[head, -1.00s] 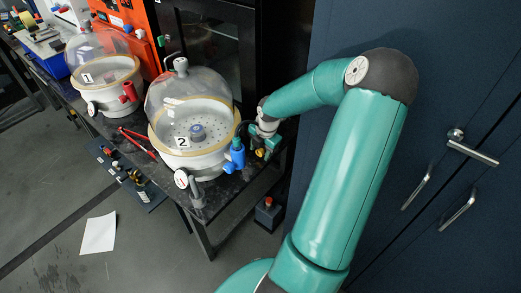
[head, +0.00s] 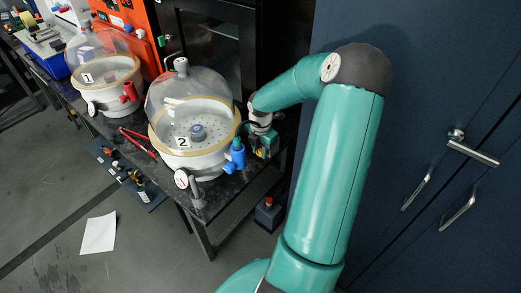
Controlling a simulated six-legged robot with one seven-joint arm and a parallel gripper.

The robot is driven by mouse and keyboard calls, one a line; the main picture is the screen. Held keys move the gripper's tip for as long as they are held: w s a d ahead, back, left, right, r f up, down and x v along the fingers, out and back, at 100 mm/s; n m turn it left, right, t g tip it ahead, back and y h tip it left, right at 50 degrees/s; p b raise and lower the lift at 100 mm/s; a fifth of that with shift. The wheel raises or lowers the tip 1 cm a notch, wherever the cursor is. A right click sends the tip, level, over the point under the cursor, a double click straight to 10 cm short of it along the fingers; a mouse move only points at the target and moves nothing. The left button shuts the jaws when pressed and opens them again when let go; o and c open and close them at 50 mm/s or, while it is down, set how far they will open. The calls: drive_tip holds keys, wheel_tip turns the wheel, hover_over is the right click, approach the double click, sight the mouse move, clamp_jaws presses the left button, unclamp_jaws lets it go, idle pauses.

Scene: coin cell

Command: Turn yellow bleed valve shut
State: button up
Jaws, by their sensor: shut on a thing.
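The glass vessel numbered 2 (head: 192,122) stands on the dark bench, with a clear dome over a pale bowl. A blue valve (head: 236,157) sticks up at its right front side. My gripper (head: 264,149) is low beside the vessel's right side, just right of the blue valve. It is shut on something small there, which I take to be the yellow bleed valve. The fingers and the gripper body hide the yellow valve, so its angle cannot be seen.
The vessel numbered 1 (head: 103,80) with a red valve (head: 128,92) stands behind left. Red-handled pliers (head: 138,142) lie between the vessels. A gauge (head: 181,179) sits at vessel 2's front. The dark blue cabinet (head: 440,110) bounds the right.

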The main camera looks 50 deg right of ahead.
drive_tip(key=shift+w+g, duration=0.1)
drive_tip(key=shift+g, duration=0.4)
drive_tip(key=o, duration=1)
drive_tip(key=shift+c, duration=0.2)
drive_tip(key=shift+r, duration=0.1)
wheel_tip(320, 180, up, 14)
drive_tip(key=w, duration=0.1)
drive_tip(key=shift+f, duration=0.2)
